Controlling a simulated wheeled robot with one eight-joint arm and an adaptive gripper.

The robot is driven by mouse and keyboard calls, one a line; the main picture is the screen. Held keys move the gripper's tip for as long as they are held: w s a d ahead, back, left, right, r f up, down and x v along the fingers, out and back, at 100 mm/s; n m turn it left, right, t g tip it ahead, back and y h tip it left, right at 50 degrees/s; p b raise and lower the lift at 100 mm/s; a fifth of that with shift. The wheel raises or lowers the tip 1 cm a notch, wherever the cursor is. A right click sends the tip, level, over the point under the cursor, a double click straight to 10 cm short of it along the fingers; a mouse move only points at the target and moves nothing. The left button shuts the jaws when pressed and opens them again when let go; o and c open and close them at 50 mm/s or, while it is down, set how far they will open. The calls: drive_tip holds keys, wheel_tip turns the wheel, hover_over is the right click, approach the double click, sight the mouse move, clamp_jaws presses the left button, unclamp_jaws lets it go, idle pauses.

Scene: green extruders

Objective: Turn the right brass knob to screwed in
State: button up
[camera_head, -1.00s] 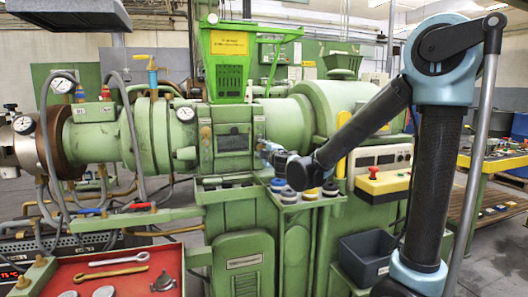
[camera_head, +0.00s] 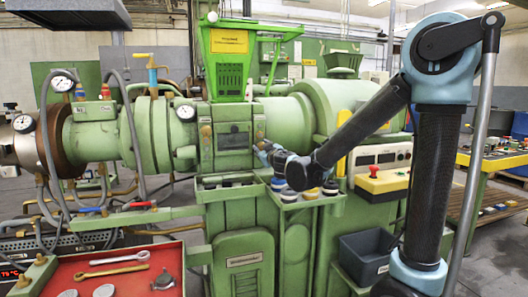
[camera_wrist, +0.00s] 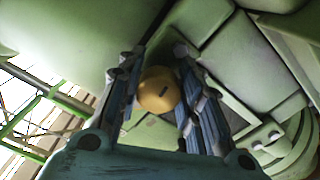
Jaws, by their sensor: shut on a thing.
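In the head view my gripper (camera_head: 262,148) reaches the right edge of the dark-windowed panel (camera_head: 233,137) on the green extruder. The knob it holds is mostly hidden there by the fingers. Another brass knob (camera_head: 205,131) shows at the panel's left edge.
A shelf with several round caps (camera_head: 309,192) lies below my gripper. A yellow control box with a red button (camera_head: 374,171) stands to the right. The red tray (camera_head: 115,270) with wrenches is at the lower left. Green housing surrounds the gripper closely.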

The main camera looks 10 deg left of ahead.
drive_tip(key=shift+m, duration=0.9)
drive_tip(key=o, duration=1.1)
drive_tip(key=shift+s, duration=0.1)
drive_tip(key=v, duration=1.1)
drive_tip(key=shift+s+d, duration=0.2)
drive_tip(key=shift+s, duration=0.1)
